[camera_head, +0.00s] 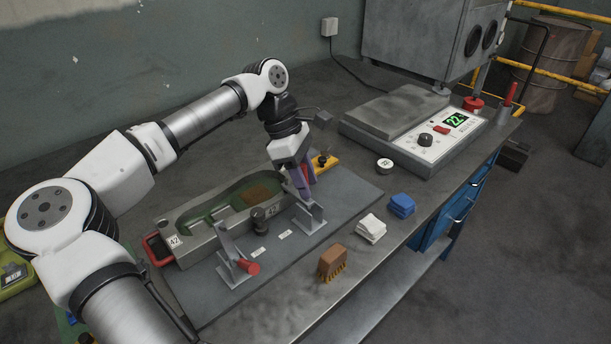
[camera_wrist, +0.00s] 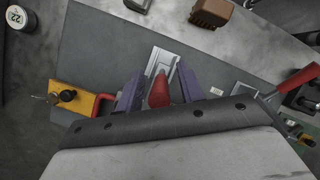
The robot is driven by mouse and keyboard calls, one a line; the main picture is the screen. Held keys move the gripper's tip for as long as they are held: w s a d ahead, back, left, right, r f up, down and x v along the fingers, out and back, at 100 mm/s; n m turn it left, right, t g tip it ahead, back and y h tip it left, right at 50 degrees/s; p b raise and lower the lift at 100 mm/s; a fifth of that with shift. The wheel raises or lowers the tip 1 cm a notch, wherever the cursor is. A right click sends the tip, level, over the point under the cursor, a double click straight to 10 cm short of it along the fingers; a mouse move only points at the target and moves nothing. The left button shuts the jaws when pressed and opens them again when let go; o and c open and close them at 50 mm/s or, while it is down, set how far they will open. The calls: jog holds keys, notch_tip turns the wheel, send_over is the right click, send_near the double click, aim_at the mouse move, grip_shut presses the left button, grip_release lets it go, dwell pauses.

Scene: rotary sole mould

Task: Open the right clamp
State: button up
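The right clamp's bracket (camera_head: 310,218) stands on the dark plate at the near right side of the mould. Its red handle (camera_wrist: 159,91) points up toward the wrist camera. My gripper (camera_wrist: 160,72) has two purple fingers, one on each side of this handle, with gaps showing. In the head view my gripper (camera_head: 304,192) is low over the clamp and hides part of it. The mould (camera_head: 195,238) is a long grey block with a green cavity.
A yellow block with a black knob (camera_wrist: 68,95) is beside my gripper. The heater box (camera_head: 415,130) stands at the back right.

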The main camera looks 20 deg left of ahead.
grip_shut()
